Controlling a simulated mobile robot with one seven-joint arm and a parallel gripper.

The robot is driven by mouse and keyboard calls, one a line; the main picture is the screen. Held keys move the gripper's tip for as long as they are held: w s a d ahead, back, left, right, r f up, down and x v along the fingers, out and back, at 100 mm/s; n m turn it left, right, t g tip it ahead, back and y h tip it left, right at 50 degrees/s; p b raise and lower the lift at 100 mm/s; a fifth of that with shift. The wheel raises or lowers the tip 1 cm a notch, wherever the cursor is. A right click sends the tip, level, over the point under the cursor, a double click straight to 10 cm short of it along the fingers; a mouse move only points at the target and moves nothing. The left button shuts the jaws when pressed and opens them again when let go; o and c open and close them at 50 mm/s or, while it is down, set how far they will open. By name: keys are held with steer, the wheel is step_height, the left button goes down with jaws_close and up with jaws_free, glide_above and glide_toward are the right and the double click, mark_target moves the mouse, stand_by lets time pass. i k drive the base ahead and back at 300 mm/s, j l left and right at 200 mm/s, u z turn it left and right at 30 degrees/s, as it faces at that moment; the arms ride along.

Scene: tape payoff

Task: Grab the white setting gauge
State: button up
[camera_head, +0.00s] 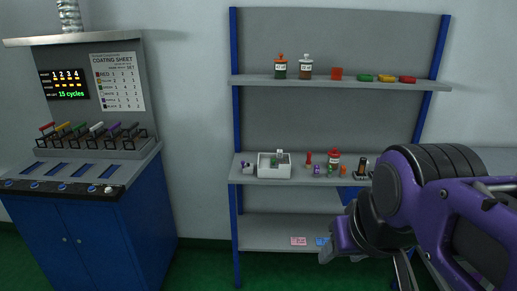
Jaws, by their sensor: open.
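A row of setting gauges with coloured handles stands in a grey rack on top of the blue cabinet at the left. The white setting gauge (97,127) is near the middle of the row, between a green one (80,127) and a purple one (114,128). Its lower part is small and dark in the rack. My gripper (338,244) is at the lower right, at the end of my purple arm, far to the right of the rack and in front of the shelves. It is open. I see nothing held in it, though its fingers show only in part.
A coating sheet (117,82) and a lit display (64,84) are on the panel behind the rack. Blue-posted shelves (340,83) hold bottles, coloured pieces and a white bin (268,171). Green floor (207,262) is clear between cabinet and shelves.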

mark_target(279, 152)
steer(key=i+j+z, duration=0.15)
steer(key=i+j, duration=0.8)
steer(key=i, duration=0.1)
